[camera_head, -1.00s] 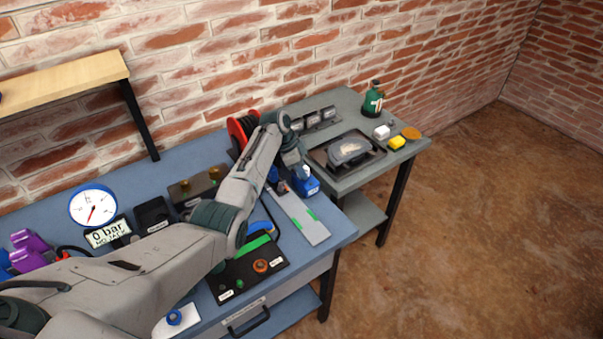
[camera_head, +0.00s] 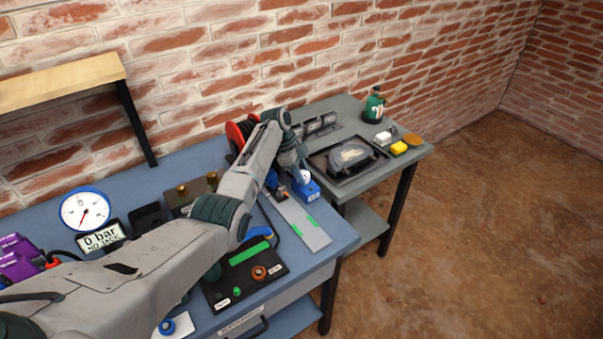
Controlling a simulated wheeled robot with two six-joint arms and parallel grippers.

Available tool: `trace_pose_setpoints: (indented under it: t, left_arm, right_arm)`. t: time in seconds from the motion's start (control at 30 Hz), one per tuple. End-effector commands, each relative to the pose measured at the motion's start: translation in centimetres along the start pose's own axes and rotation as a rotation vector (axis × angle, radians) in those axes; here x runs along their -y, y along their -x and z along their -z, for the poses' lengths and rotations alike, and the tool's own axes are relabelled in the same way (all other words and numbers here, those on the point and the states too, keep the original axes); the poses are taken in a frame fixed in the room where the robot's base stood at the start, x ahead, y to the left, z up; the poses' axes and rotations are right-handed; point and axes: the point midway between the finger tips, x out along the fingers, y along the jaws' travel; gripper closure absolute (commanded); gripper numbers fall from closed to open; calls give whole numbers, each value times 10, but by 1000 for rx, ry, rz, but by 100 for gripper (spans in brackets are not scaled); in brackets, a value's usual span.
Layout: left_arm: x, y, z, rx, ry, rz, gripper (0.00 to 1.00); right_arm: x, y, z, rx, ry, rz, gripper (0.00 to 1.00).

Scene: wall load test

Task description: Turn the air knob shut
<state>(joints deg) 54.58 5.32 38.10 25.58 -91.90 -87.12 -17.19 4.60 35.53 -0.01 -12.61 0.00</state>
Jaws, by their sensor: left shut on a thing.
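I cannot tell for sure which knob is the air knob. An orange knob (camera_head: 259,272) and a small green knob (camera_head: 237,292) sit on a black panel (camera_head: 272,261). A blue knob (camera_head: 167,326) sits on a white plate at the front. My right gripper is not in view.
A dial gauge (camera_head: 85,209) stands at the left above a display (camera_head: 101,237) reading 0 bar, NO JACK. A red reel (camera_head: 240,131) is behind my arm. Floor at right is clear.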

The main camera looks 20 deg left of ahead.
Motion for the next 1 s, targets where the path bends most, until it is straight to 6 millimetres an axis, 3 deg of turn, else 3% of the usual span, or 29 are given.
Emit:
trace_pose_setpoints:
  t: [0.1,0.13,0.2,0.23,0.5,0.63,1.0]
  left_arm:
    - [2,2,0,1,-2,6,85]
    - [2,2,0,1,-1,6,57]
    - [1,2,0,1,-1,5,43]
    - [1,2,0,1,-1,5,41]
    - [1,2,0,0,0,3,41]
    - [2,11,0,0,-1,6,41]
    - [1,81,-1,0,-1,8,41]
  right_arm:
    - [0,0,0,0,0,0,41]
    - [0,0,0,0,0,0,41]
    - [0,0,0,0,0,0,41]
    - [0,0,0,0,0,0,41]
    - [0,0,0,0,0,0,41]
    - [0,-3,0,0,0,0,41]
    - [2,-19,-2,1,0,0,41]
